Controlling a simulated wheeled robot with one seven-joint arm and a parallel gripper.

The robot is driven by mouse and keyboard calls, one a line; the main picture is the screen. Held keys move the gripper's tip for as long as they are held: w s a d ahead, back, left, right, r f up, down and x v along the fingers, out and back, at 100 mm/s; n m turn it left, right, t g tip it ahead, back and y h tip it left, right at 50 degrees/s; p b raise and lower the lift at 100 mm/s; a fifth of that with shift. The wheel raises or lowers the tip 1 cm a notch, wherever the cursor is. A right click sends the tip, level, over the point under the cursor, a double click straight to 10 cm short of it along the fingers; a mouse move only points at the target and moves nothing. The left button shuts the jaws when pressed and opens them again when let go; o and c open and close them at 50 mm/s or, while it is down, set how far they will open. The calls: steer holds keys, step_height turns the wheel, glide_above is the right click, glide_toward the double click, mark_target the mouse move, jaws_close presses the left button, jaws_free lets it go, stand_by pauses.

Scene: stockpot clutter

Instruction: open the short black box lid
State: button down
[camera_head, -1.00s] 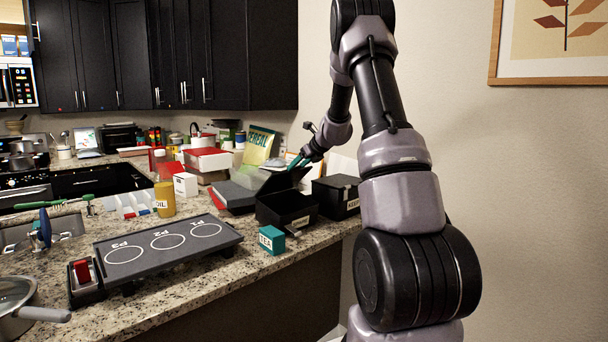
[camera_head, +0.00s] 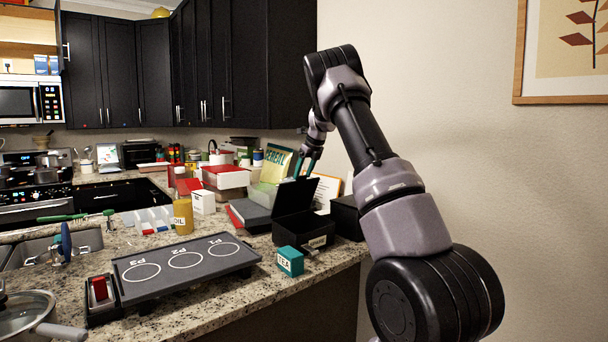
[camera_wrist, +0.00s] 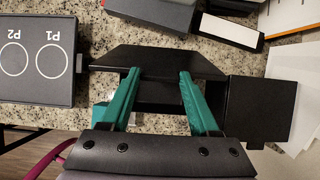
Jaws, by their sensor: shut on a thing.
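The short black box (camera_head: 303,235) stands open near the counter's right end, with a pale label on its front. Its black lid (camera_head: 294,196) stands raised, nearly upright at the back of the box. My gripper (camera_head: 303,170) is at the lid's top edge, with its teal fingers pointing down. In the wrist view the two fingers (camera_wrist: 158,75) are spread, their tips against the wide black lid (camera_wrist: 150,60). They are shut on the lid, though the exact contact is hard to see. The dark box interior (camera_wrist: 158,95) shows between the fingers.
Another black box (camera_head: 345,214) stands close on the right, partly behind my arm. A teal TEA box (camera_head: 290,262) is in front. A dark grey box (camera_head: 250,216) and cereal box (camera_head: 276,165) stand close by. A black board with circles (camera_head: 185,265) fills the front left.

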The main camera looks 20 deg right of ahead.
steer(key=shift+r, duration=0.15)
stand_by(0.8)
steer(key=shift+c, duration=0.6)
jaws_free()
steer(key=v, duration=1)
steer(key=shift+s+r, duration=0.25)
steer(key=shift+r, duration=0.05)
